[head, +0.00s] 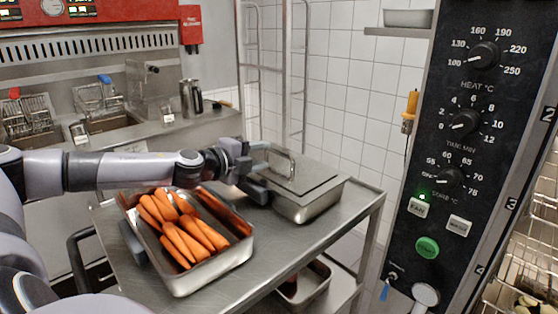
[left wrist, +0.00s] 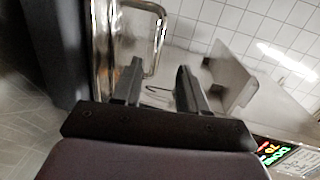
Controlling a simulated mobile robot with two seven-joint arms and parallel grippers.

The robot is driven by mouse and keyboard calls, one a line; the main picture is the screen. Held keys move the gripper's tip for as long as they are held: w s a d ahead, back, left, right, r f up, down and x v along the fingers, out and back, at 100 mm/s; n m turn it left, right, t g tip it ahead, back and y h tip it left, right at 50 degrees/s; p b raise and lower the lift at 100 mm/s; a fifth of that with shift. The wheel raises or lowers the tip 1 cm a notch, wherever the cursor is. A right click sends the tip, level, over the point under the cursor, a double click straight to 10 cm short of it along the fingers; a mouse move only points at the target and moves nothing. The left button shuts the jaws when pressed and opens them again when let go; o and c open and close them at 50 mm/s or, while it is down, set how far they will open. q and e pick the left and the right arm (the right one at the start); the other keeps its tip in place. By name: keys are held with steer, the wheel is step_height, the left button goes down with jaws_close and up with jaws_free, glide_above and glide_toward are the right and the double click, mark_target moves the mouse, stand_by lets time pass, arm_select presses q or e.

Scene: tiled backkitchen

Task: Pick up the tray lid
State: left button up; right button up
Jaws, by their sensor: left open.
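The tray lid (head: 306,174) is a flat grey metal cover with a raised bar handle (head: 281,153). It sits on a steel tray (head: 318,206) at the back right of the cart top. My left gripper (head: 262,172) is at the lid's left side, close to the handle, with its jaws open. In the left wrist view, the two dark fingers (left wrist: 160,88) stand apart with nothing clearly held between them. I cannot tell from these views whether a finger touches the handle. My right gripper is not in view.
An open steel tray (head: 202,281) of carrots (head: 185,226) stands on the cart (head: 285,252), in front of the lidded tray. Another tray (head: 307,286) is on the lower shelf. An oven control panel (head: 455,130) is at the right, fryer baskets (head: 98,95) at the back left.

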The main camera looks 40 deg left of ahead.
mark_target(277, 153)
arm_select(q)
steer(key=shift+w+a+p, duration=0.1)
steer(key=shift+w+p, duration=0.6)
steer(key=shift+p, duration=0.55)
steer(key=shift+w+f+p, duration=0.1)
steer(key=shift+w+p, duration=0.2)
steer(key=shift+w, duration=0.05)
steer(key=shift+w+a+f+p, duration=0.1)
steer(key=shift+w+f+p, duration=0.1)
steer(key=shift+w+p, duration=0.3)
steer(key=shift+w+a+f+p, duration=0.1)
steer(key=shift+w+f+p, duration=0.15)
steer(key=shift+w, duration=0.35)
steer(key=shift+w+d+f, duration=0.1)
steer(key=shift+w+f, duration=0.1)
steer(key=shift+w, duration=0.2)
jaws_close()
